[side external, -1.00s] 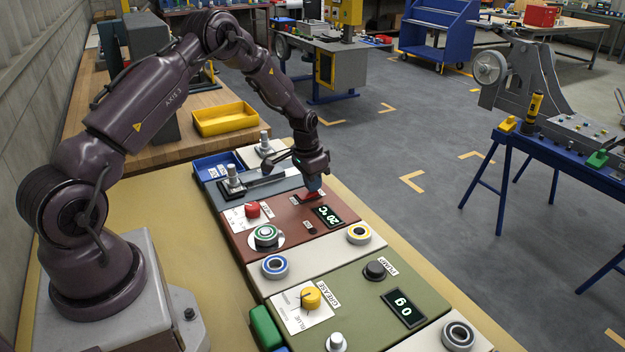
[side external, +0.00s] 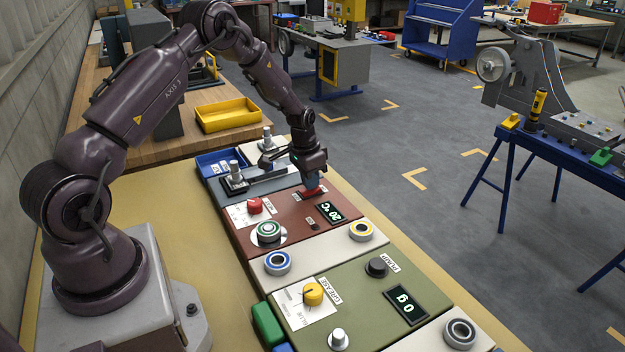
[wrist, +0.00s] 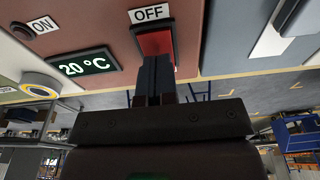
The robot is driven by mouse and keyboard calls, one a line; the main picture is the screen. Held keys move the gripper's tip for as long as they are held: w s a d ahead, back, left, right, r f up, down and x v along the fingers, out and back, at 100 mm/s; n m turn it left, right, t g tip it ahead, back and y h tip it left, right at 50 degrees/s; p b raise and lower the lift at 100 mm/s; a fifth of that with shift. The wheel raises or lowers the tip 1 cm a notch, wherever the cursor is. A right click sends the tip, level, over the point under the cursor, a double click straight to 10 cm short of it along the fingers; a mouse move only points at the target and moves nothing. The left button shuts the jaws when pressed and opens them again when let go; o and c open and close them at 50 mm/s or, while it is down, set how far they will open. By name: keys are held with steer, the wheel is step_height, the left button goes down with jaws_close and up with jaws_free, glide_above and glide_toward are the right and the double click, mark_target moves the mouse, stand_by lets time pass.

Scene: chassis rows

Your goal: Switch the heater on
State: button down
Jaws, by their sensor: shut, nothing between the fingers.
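The heater panel (side external: 290,234) is the brown-red plate with a display (side external: 330,212) reading 20 °C, which also shows in the wrist view (wrist: 87,64). A red rocker switch (wrist: 156,42) sits at the panel's far side, beside an OFF label (wrist: 149,13). An ON label (wrist: 44,25) stands by a small dark round part (wrist: 21,31), which looks unlit. My gripper (side external: 313,188) is shut and empty, pointing down at the red switch. Its fingertips overlap part of the switch in the wrist view (wrist: 155,62); whether they touch it I cannot tell.
A red knob (side external: 255,205) and a green-ringed round part (side external: 268,231) sit on the same panel. The green panel (side external: 355,290) nearer the camera carries a yellow knob (side external: 313,293), a black pump button (side external: 376,267) and a display. A blue tray (side external: 217,163) lies behind.

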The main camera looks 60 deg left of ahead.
mark_target(304, 191)
step_height(304, 191, up, 14)
steer(key=s, duration=0.2)
stand_by(0.4)
steer(key=shift+w+f, duration=0.1)
steer(key=shift+w, duration=0.6)
steer(key=f, duration=0.4)
steer(key=w+f, duration=0.1)
steer(key=f, duration=0.4)
steer(key=w+f, duration=0.1)
steer(key=f, duration=0.4)
